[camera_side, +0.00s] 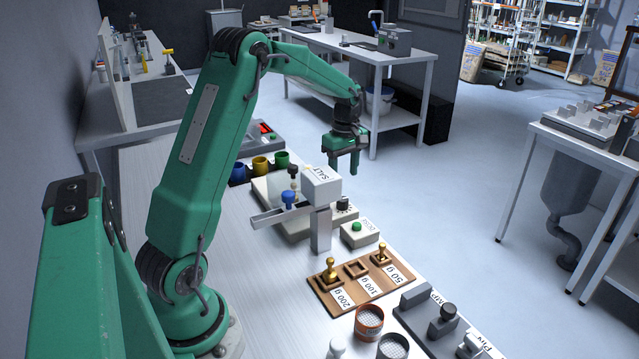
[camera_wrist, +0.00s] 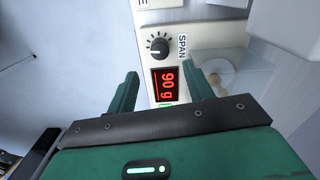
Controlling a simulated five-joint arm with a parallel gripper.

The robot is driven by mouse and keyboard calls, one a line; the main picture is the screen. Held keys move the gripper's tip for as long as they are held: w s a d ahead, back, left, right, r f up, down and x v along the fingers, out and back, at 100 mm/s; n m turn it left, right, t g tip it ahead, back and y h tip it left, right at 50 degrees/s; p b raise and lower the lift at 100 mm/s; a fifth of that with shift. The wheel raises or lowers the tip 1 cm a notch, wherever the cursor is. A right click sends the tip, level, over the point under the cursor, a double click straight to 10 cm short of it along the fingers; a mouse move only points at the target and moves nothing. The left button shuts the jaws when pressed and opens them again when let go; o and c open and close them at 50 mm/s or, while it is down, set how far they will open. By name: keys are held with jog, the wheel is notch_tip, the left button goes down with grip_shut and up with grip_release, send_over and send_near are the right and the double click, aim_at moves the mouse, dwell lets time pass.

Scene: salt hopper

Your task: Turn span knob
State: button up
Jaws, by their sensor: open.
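The span knob (camera_wrist: 158,47) is a round black knob with a white pointer line and tick marks on a pale panel, beside the label SPAN, in the wrist view. Below it a red display (camera_wrist: 166,86) reads 90 g. The knob shows small and dark in the side view (camera_side: 343,203), at the right end of the scale, behind the hopper. My gripper (camera_wrist: 162,74) is open and empty, its two green fingers apart. In the wrist view the knob lies beyond the fingertips. In the side view my gripper (camera_side: 345,172) hangs above the bench, higher than the knob and apart from it.
The white SALT hopper (camera_side: 322,184) stands on a post close by. A DOSE box (camera_side: 360,235) with a green button sits in front. A wooden weight board (camera_side: 363,292) holds brass weights; its 100 g place is empty. Coloured cups (camera_side: 261,167) stand at the back.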

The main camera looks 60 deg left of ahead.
aim_at(343, 203)
jog(key=shift+f, duration=0.1)
jog(key=shift+f, duration=3.85)
jog(key=c, duration=1)
